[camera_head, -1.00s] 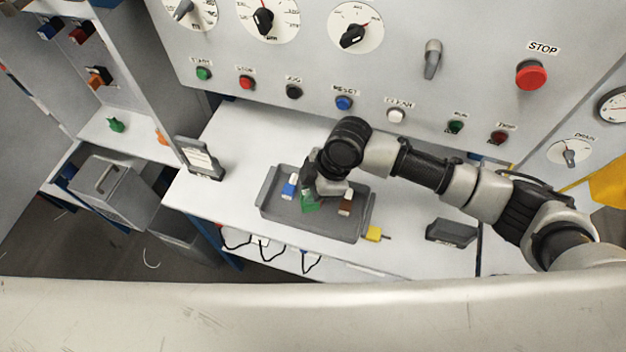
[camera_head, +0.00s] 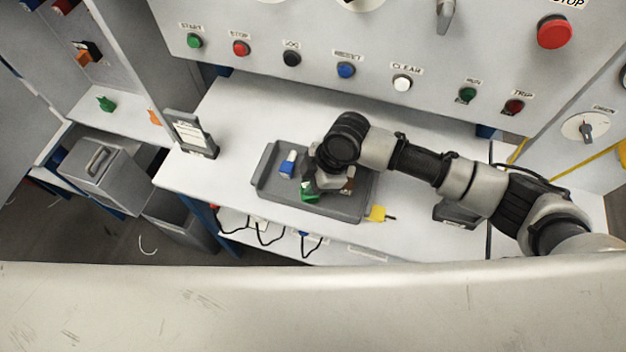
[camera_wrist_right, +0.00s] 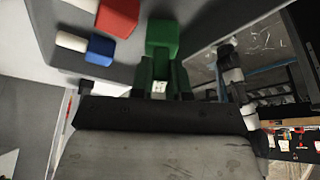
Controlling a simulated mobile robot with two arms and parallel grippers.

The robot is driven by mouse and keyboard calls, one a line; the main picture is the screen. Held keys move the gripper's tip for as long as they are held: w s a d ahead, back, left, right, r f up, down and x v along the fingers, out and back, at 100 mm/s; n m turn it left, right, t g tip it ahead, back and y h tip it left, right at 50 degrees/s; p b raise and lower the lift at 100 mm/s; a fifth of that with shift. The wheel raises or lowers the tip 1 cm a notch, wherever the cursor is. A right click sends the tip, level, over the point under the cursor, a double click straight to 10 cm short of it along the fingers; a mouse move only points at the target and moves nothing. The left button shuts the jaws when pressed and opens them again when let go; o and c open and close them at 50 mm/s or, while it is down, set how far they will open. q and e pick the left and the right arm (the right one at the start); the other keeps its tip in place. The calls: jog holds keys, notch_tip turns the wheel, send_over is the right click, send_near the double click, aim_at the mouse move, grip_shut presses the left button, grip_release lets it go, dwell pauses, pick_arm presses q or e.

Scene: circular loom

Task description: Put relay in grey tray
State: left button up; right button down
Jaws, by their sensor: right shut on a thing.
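The grey tray (camera_head: 263,168) lies on the white table. My right gripper (camera_head: 318,188) is over the tray, and its fingers are partly hidden by the wrist in the head view. A green block (camera_head: 308,194) shows under it. In the right wrist view, the right gripper (camera_wrist_right: 161,80) is shut on this green block (camera_wrist_right: 162,36), which sits between and just beyond the fingers. I cannot tell whether it touches the tray floor. A blue-and-white block (camera_head: 287,165) and a brown block (camera_head: 348,184) are in the tray. My left gripper is not in view.
A red-and-white block (camera_wrist_right: 117,17) lies beside the blue one in the wrist view. A yellow piece (camera_head: 377,213) is just right of the tray. A labelled stand (camera_head: 192,135) is at the table's left. The button panel (camera_head: 320,45) rises behind.

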jog(key=shift+f, duration=0.25)
jog(key=c, duration=1)
grip_release()
jog(key=b+v, duration=0.2)
jog(key=v, duration=0.8)
jog(key=shift+d+r, duration=0.2)
jog(key=shift+r, duration=0.15)
